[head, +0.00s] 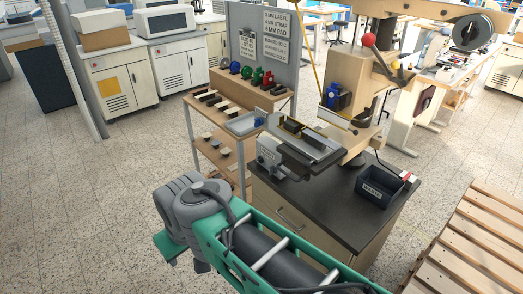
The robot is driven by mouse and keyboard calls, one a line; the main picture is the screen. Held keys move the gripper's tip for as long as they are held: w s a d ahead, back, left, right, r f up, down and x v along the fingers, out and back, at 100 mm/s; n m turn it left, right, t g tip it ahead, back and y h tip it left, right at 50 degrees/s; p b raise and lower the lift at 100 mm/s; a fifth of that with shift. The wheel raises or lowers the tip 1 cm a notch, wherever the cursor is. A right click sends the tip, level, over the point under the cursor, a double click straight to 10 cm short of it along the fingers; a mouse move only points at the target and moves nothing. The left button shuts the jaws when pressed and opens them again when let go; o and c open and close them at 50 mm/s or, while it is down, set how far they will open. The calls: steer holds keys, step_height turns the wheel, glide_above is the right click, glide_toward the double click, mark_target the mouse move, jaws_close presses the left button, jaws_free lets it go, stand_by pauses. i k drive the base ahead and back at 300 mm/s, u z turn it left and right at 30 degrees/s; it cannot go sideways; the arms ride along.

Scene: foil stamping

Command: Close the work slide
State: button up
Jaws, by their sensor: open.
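The work slide (318,154) is a flat grey plate on the beige foil stamping press (376,92). It carries dark and tan pieces and sticks out to the left of the press head, past the left edge of the dark bench top. A light grey labelled box (269,153) sits at its left front. I cannot make out a handle on the slide for certain. My green and grey arm crosses the lower middle of the view, in front of the bench and apart from the slide. My gripper's fingertips do not show.
The cabinet has a dark top (335,205) with a black bin (377,189) at its right. A wooden rack (213,128) with small parts and a blue-grey tray (244,123) stands left of the slide. A slatted pallet (470,235) lies at right. Floor at left is clear.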

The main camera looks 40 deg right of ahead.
mark_target(292, 159)
steer(key=u, duration=0.35)
steer(key=i, duration=0.7)
steer(key=z, duration=2.2)
steer(key=i, duration=0.45)
steer(key=z, duration=0.7)
steer(key=k, duration=0.95)
steer(key=u, duration=1.05)
steer(key=i, duration=0.85)
steer(key=u, duration=0.65)
